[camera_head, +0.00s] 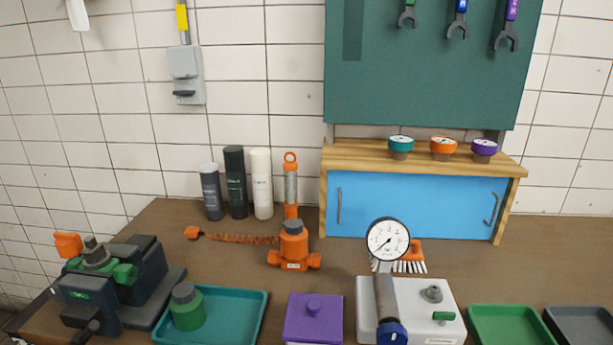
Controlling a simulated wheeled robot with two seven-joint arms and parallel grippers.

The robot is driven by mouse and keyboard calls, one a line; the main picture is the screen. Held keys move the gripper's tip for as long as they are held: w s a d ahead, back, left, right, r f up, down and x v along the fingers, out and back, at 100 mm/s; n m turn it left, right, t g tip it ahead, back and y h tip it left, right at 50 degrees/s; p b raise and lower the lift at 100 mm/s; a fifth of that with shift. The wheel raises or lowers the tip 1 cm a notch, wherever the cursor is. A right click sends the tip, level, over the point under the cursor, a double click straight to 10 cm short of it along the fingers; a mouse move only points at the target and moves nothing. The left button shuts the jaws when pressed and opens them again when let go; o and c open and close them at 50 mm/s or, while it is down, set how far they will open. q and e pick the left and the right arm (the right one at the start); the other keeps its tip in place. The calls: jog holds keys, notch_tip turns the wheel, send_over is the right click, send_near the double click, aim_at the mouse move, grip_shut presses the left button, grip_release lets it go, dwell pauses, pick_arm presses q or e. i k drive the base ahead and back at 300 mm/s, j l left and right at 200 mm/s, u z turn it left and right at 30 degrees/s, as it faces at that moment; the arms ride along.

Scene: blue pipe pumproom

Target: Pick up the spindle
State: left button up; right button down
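No part is plainly recognisable as the spindle. A green cylindrical part with a dark grey top (187,308) stands upright in the teal tray (252,304); I cannot tell whether it is or holds the spindle. The dark vice (150,270) at the left has a green valve body (122,272) with a grey top between its jaws. An orange valve-like body (293,246) with a grey top stands on the bench. Neither of my grippers is in view.
A pressure gauge (388,239) rises above a pale test block (447,300). A purple lidded box (313,316), a green tray (507,325) and a dark grey tray (583,324) line the front. Bottles (235,182) and a blue-doored cabinet (415,206) stand behind.

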aim_at(93, 252)
jog(key=j, duration=0.85)
jog(key=i+j+u, duration=0.15)
jog(key=j, duration=1.5)
jog(key=i+u, duration=0.05)
